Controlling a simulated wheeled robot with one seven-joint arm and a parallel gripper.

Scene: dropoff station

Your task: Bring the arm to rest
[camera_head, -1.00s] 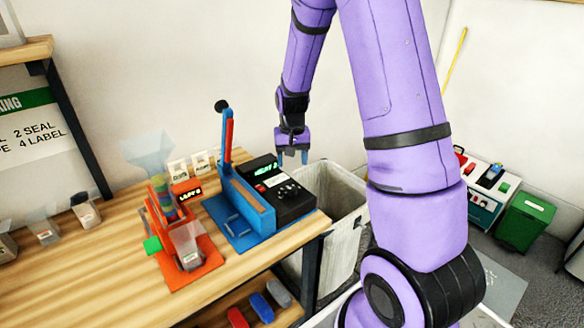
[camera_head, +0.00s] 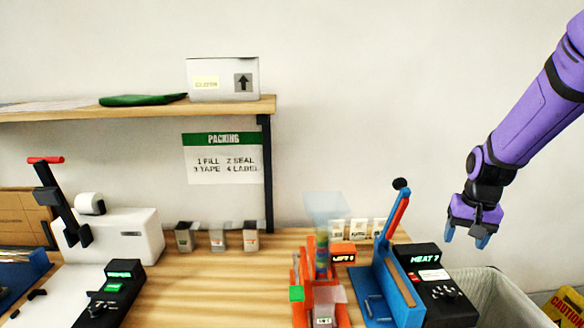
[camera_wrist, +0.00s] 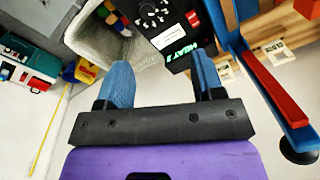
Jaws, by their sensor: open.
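My gripper (camera_head: 467,237) hangs at the right in the head view, with its blue fingertips pointing down. It is above the grey bin and to the right of the bench machines, apart from both. In the wrist view my gripper (camera_wrist: 165,85) shows two blue fingers spread apart with nothing between them. My purple arm reaches in from the upper right of the head view, raised and bent at the wrist.
A blue sealer (camera_head: 388,290) with a raised lever stands beside a black control box (camera_head: 435,290) and an orange filler (camera_head: 325,300) on the wooden bench (camera_head: 200,285). A grey bin (camera_head: 500,290) stands at right. A shelf (camera_head: 150,108) holds a white box (camera_head: 222,80).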

